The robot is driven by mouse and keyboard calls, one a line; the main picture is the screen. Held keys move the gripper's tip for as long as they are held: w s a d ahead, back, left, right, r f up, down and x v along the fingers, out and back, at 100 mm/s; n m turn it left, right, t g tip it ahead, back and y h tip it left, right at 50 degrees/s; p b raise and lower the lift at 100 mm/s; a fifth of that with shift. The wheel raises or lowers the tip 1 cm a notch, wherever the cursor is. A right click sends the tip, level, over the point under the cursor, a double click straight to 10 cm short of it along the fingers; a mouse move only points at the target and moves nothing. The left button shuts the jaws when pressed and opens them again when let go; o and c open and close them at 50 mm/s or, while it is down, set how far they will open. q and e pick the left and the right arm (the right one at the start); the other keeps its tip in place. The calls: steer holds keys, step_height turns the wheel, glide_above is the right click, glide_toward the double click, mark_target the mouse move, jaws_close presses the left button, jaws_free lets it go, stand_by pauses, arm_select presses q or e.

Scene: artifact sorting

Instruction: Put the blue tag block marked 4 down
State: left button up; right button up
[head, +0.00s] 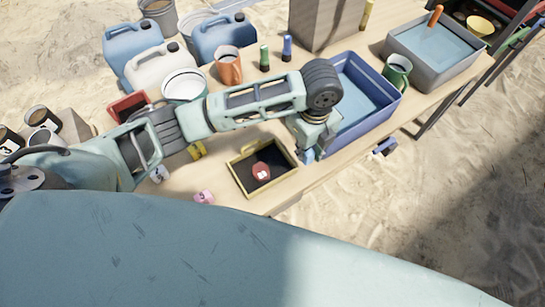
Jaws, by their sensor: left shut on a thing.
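My left gripper (309,148) points down beside the small yellow-rimmed tray (238,178), at the tray's right side. It is shut on a small blue block (307,157), mostly hidden by the fingers; I cannot read a number on it. I cannot tell whether the block touches the table. A red tag block (262,170) lies on the tray's dark bottom. My right gripper is not in view.
A pink block (204,197), a yellow block (198,150) and a grey-blue block (160,174) lie left of the tray. A blue basin of water (385,112) stands to the right. Jugs, mugs and a grey basin (440,67) stand farther back.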

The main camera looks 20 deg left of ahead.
arm_select(q)
steer(key=a+f, duration=0.1)
steer(key=a, duration=0.1)
steer(key=a+f, duration=0.2)
steer(key=a, duration=0.1)
steer(key=a+f+p, duration=0.1)
steer(key=a, duration=0.1)
steer(key=shift+a+f, duration=0.2)
steer(key=shift+a, duration=0.1)
steer(key=shift+a+f, duration=0.1)
steer(key=shift+f, duration=1.95)
steer(key=shift+f, duration=0.15)
steer(key=o, duration=0.7)
steer(key=shift+c, duration=0.2)
step_height(320, 180, up, 12)
steer(key=shift+r, duration=0.2)
